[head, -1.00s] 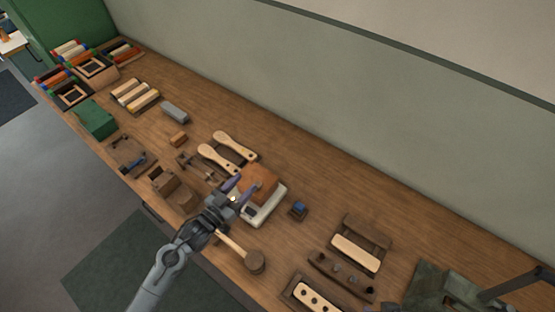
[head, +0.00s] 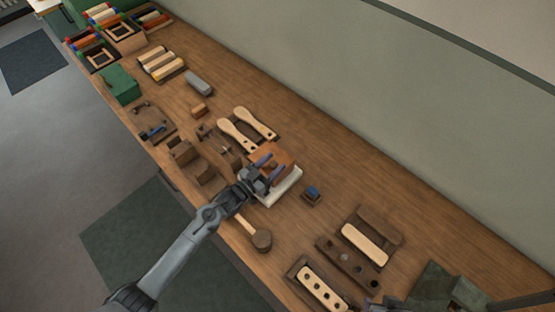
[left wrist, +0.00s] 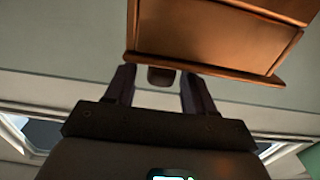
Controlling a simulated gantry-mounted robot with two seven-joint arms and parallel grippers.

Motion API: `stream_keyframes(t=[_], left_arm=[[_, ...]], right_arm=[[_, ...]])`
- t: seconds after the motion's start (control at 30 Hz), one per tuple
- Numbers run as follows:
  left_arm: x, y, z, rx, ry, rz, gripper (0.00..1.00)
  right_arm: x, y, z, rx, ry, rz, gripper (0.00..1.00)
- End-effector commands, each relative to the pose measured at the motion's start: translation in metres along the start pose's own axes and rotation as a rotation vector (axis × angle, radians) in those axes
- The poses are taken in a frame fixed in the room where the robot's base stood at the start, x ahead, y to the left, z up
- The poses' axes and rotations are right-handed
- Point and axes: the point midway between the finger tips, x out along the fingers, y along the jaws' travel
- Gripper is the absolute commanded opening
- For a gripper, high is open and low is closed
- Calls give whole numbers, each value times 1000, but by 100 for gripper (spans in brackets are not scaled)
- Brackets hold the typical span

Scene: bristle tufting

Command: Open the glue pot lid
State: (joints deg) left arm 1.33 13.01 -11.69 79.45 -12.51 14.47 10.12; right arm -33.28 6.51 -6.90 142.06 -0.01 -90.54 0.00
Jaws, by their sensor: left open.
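The glue pot looks like a copper-brown box on a pale base (head: 283,193), near the front edge of the bench. Its orange-brown lid (head: 274,152) lies flat on top and looks shut. In the left wrist view the copper lid (left wrist: 205,38) fills the upper middle, with a small brown tab (left wrist: 161,76) at its near edge. My left gripper (head: 268,170) is at the pot's near side, its fingers open. In the left wrist view the fingers (left wrist: 157,88) stand apart on either side of the tab, with gaps. My right gripper is not clearly seen.
A wooden mallet (head: 262,240) lies close to my left arm. Two pale wooden handles (head: 247,127) lie behind the pot, and a small blue-topped block (head: 312,194) stands to its right. Brown blocks (head: 184,152) stand to the left.

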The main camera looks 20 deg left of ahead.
Motion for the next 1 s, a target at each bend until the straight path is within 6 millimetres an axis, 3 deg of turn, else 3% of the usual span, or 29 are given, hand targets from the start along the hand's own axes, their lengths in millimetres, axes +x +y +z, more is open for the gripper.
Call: stream_keyframes(t=[0.2, 0.63, 0.9, 1.0], left_arm=[[20, 0, 0, -1, -1, -1, 54], [25, 0, 0, 0, -1, 0, 53], [25, 0, 0, 0, -1, 0, 11], [25, 0, 0, 0, -1, 0, 0]], right_arm=[[1, 1, 0, -3, 1, 3, 43], [1, 3, 0, -10, 0, 9, 43], [1, 2, 0, -7, 1, 6, 43], [1, 2, 0, -5, 1, 5, 43]])
